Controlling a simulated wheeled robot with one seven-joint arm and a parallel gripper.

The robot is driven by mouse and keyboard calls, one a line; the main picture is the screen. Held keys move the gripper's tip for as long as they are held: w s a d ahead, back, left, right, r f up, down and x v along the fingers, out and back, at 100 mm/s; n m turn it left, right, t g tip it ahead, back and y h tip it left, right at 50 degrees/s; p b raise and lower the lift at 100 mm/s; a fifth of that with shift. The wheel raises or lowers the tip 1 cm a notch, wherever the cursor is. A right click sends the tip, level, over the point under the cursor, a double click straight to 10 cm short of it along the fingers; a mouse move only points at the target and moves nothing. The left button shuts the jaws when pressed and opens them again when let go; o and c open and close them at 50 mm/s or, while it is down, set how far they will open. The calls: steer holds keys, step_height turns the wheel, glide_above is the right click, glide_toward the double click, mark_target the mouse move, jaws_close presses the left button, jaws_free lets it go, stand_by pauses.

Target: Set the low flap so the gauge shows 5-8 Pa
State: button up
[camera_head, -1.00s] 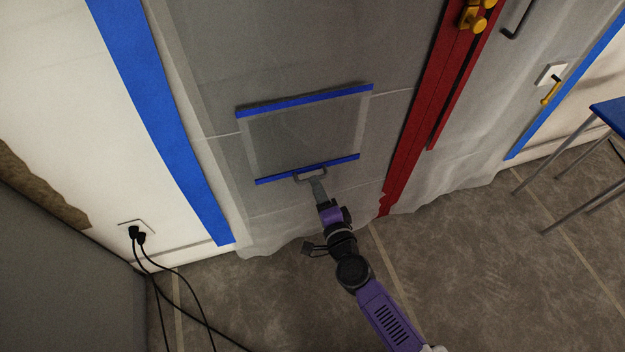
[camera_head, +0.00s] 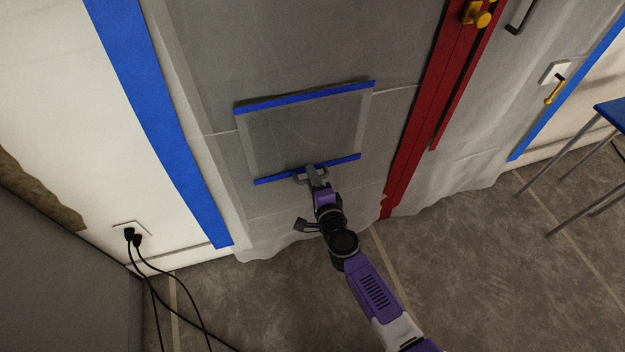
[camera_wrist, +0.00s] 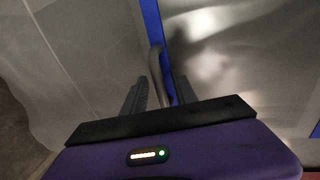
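The low flap (camera_head: 305,130) is a clear grey sheet in the plastic barrier, with blue strips along its top and bottom edges. It looks closed, lying about flat against the sheet. A small grey handle (camera_head: 299,179) sits at its bottom strip. My gripper (camera_head: 314,170) is at this handle. In the wrist view, the handle (camera_wrist: 154,62) runs between the two fingers of my gripper (camera_wrist: 158,92), beside the blue strip (camera_wrist: 151,20). The fingers stand apart with gaps beside the bar; I see no clear grip. No gauge is visible.
A red zipper strip (camera_head: 420,130) with yellow pulls (camera_head: 478,14) runs right of the flap. Black cables (camera_head: 160,285) hang from a wall outlet (camera_head: 131,231) at the left. A blue table (camera_head: 612,114) stands far right. The floor between is clear.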

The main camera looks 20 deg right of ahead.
jaws_close()
stand_by(1.4)
